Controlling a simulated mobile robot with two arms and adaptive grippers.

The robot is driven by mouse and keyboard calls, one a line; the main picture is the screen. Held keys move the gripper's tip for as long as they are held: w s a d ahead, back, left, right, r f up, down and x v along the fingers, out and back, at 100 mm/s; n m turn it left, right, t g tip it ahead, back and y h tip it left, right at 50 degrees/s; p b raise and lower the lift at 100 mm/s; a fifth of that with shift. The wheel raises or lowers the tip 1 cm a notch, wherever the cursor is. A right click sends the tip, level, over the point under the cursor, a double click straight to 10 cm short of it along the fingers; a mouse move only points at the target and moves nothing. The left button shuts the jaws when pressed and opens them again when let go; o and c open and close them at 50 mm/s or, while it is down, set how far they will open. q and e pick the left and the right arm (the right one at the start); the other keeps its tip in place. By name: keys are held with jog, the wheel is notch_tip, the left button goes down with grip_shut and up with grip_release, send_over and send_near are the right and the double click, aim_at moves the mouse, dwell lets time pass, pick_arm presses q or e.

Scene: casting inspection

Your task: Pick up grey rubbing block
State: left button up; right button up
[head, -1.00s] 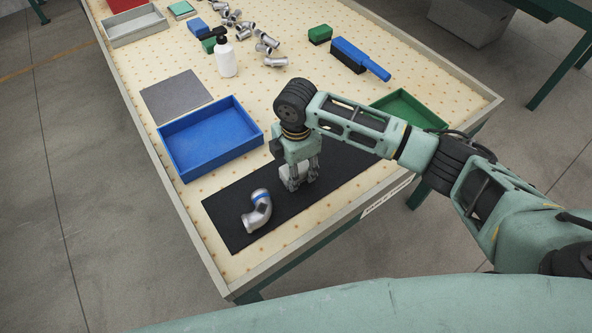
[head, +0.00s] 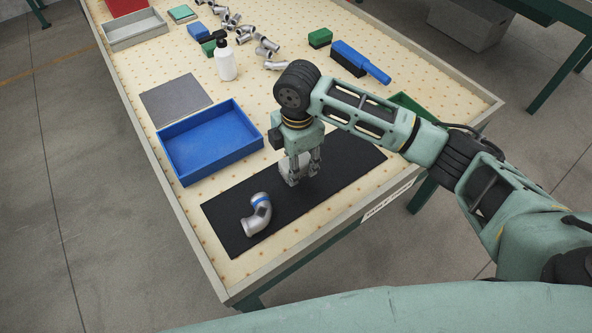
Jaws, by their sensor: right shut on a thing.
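My right gripper (head: 304,178) points down over the black mat (head: 345,165). It is shut on a light grey block, the grey rubbing block (head: 289,172), which shows between and beside the fingers. The fingers hide part of the block. I cannot tell whether it touches the mat or is slightly above it. My left gripper is not in view.
A metal pipe elbow (head: 256,218) with a blue band lies on the mat's left part. A blue tray (head: 213,142) stands behind it. A green tray (head: 408,103) is partly hidden by my right arm. A white bottle (head: 225,62) and several pipe fittings stand farther back.

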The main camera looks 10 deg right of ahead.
jog(key=s+d+r, duration=0.5)
jog(key=s+r, duration=0.1)
jog(key=s, duration=0.4)
jog(key=shift+r+b, duration=0.15)
jog(key=shift+b, duration=0.15)
jog(key=shift+d, duration=0.1)
